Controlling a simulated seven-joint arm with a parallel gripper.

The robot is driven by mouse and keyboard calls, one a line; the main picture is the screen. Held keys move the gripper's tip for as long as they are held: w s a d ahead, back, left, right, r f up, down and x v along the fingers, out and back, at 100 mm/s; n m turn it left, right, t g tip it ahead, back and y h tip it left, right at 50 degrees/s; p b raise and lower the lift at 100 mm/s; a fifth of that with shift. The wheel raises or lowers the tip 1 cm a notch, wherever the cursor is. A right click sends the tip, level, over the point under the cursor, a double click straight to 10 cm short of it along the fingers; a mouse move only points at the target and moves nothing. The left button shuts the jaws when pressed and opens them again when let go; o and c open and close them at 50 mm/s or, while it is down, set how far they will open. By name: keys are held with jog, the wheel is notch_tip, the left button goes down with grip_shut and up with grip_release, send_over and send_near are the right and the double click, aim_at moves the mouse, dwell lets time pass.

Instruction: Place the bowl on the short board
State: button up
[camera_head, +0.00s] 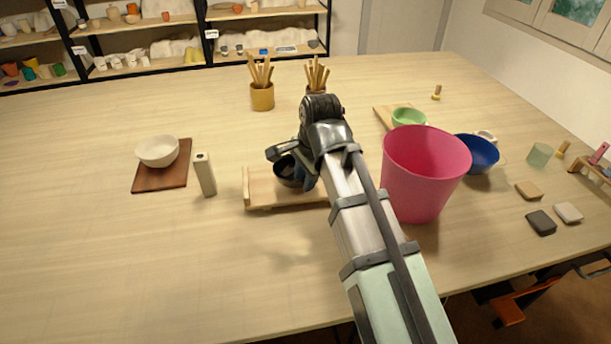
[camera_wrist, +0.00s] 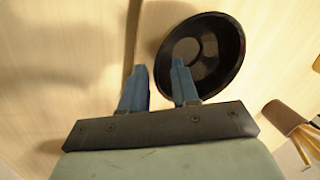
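A dark bowl (camera_head: 287,171) is at a pale wooden board (camera_head: 262,200) with a raised left end, partly hidden by my gripper (camera_head: 303,180). In the wrist view the dark bowl (camera_wrist: 222,40) is tilted in the picture. My gripper (camera_wrist: 158,66) is open, one fingertip over the bowl's inside and the other outside its rim; contact is unclear. A white bowl (camera_head: 157,151) sits on a brown board (camera_head: 160,180) at left. A green bowl (camera_head: 409,117) is on another pale board (camera_head: 384,114) behind. A blue bowl (camera_head: 477,153) stands right.
A pink bucket (camera_head: 424,175) stands close to the right of my arm. A pale upright block (camera_head: 205,175) stands left of the pale board. A pot of sticks (camera_head: 262,97) is behind. Small blocks (camera_head: 541,222) lie at right. The front left table is clear.

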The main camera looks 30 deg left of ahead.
jog(key=shift+r, duration=0.1)
jog(key=v, duration=1.2)
